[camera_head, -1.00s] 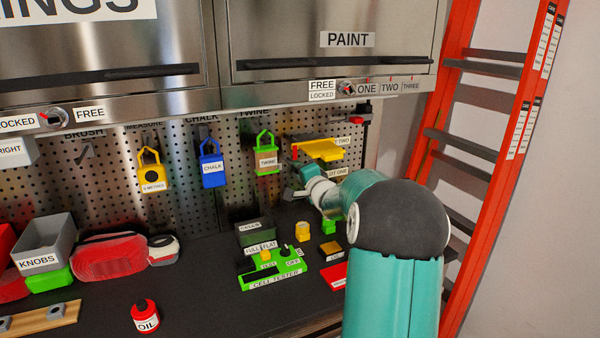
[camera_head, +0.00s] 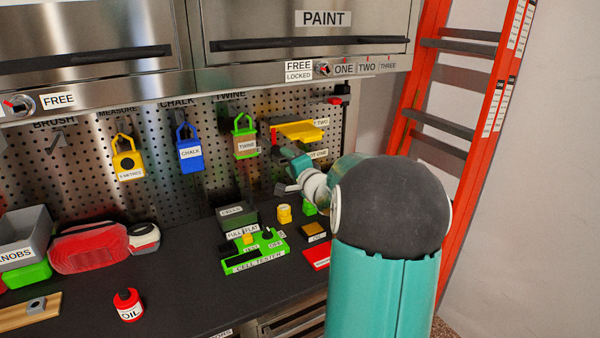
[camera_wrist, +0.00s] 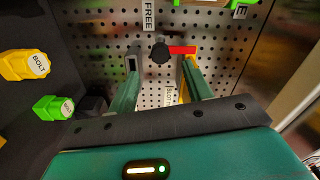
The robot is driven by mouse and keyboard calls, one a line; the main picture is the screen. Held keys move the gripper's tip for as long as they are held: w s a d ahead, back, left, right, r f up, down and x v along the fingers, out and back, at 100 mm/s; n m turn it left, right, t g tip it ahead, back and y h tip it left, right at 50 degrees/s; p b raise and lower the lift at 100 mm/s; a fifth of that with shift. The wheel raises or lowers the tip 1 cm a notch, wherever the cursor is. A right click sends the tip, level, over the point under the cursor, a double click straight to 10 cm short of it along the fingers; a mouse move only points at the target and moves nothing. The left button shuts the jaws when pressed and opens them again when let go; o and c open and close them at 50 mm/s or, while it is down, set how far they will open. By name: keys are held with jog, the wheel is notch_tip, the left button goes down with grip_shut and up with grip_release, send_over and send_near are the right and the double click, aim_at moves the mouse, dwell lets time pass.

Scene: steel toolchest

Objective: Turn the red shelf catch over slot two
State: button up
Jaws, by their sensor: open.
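The red catch (camera_wrist: 182,50) shows in the wrist view as a short red bar reaching right from a black round knob (camera_wrist: 160,54) on the pegboard. In the head view a small part of the red catch (camera_head: 275,139) shows at the left end of the yellow shelf (camera_head: 300,132). My gripper (camera_wrist: 160,66) is open and empty. Its fingers stand apart, one to each side of the knob in the wrist view; whether they touch the catch cannot be told. In the head view my gripper (camera_head: 287,171) is just below the shelf's left end. The slot labels are partly hidden by my arm.
A green twine padlock (camera_head: 245,142) hangs left of the shelf. Another black-and-red fitting (camera_head: 340,95) sits above right. The cell tester (camera_head: 252,252) and yellow and green bolts (camera_head: 284,213) are on the bench below. An orange ladder (camera_head: 395,120) stands at right.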

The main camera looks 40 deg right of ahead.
jog(key=v, duration=0.7)
dwell(0.3)
